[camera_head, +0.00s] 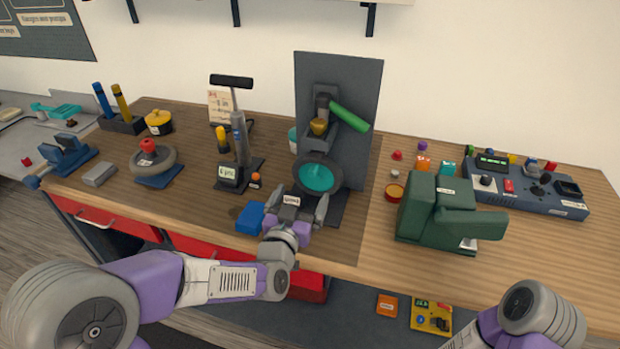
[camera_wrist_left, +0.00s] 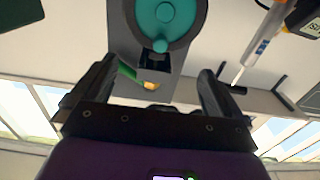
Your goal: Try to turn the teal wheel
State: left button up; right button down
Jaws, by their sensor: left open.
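The teal wheel (camera_head: 316,178), a teal disc in a dark round rim, is mounted low on a dark grey upright fixture (camera_head: 352,78) at the middle of the bench. My left gripper (camera_head: 299,197) is open in front of and slightly below the wheel, its fingers spread and empty. In the left wrist view the wheel (camera_wrist_left: 165,16) shows at the top, ahead of the two open fingers (camera_wrist_left: 158,72), with a small teal knob at its edge. I cannot tell whether a fingertip touches the rim. Only part of my right arm shows; its gripper is out of view.
A green lever (camera_head: 349,116) sticks out above the wheel. A blue block (camera_head: 251,218) lies left of my left gripper. A hand pump (camera_head: 239,135) stands left of the fixture, a dark green machine (camera_head: 440,212) to its right. Bare wood lies at the front right.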

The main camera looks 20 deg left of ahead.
aim_at(313, 175)
pick_arm(q)
jog(key=w, duration=0.6)
jog(key=shift+w+d+f, duration=0.1)
jog(key=shift+w+f, duration=0.1)
jog(key=shift+w, duration=0.05)
jog(key=shift+w+r, duration=0.1)
jog(key=shift+w, duration=1.1)
jog(key=c, duration=1.9)
jog(key=shift+o, duration=0.2)
jog(key=shift+a+r+b, duration=0.1)
jog(key=shift+a+b, duration=0.25)
jog(key=shift+d, duration=0.35)
dwell(0.5)
jog(key=o, duration=1.9)
jog(key=shift+d, duration=0.15)
jog(key=shift+c, duration=0.2)
